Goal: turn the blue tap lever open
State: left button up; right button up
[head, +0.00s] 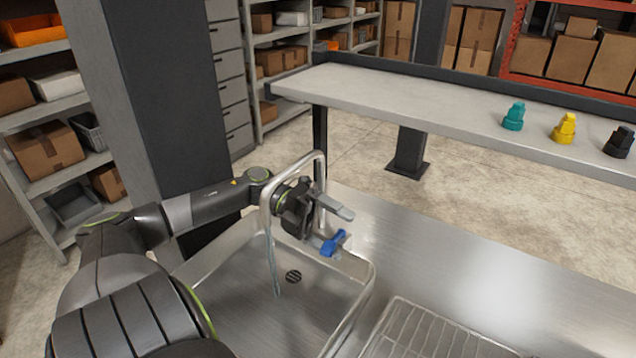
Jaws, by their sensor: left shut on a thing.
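The blue tap lever (334,243) is at the back right of the sink, beside the base of the tall bent steel spout (266,225). My left gripper (334,228) reaches in from the left, past the spout, and is at the lever. It is shut on the lever. One grey finger shows clearly above the lever; the other finger and the exact grip are partly hidden. The lever slants up to the right. My right gripper is out of view.
The steel sink basin (240,310) with its drain (293,276) lies below the spout. A wire rack (430,335) lies on the counter at front right. A raised shelf (400,97) behind holds teal (514,117), yellow (564,129) and black (619,142) pieces. The counter at right is clear.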

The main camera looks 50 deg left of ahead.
pick_arm(q)
jog(key=shift+w+b+v, duration=0.15)
jog(key=shift+b+v, duration=0.05)
jog(key=shift+v, duration=1)
jog(key=shift+w+b+v, duration=0.2)
jog(key=shift+v, duration=0.95)
jog(key=shift+c, duration=0.5)
jog(key=shift+s+a, duration=0.15)
jog(key=shift+a, duration=0.3)
jog(key=c, duration=1.2)
jog(key=b+v, duration=0.1)
jog(key=v, duration=0.1)
jog(key=b+v, duration=0.1)
jog(key=v, duration=0.1)
jog(key=w+b+v, duration=0.1)
jog(key=b+v, duration=0.1)
jog(key=shift+a+f, duration=0.3)
jog(key=shift+a, duration=0.15)
jog(key=shift+o, duration=0.4)
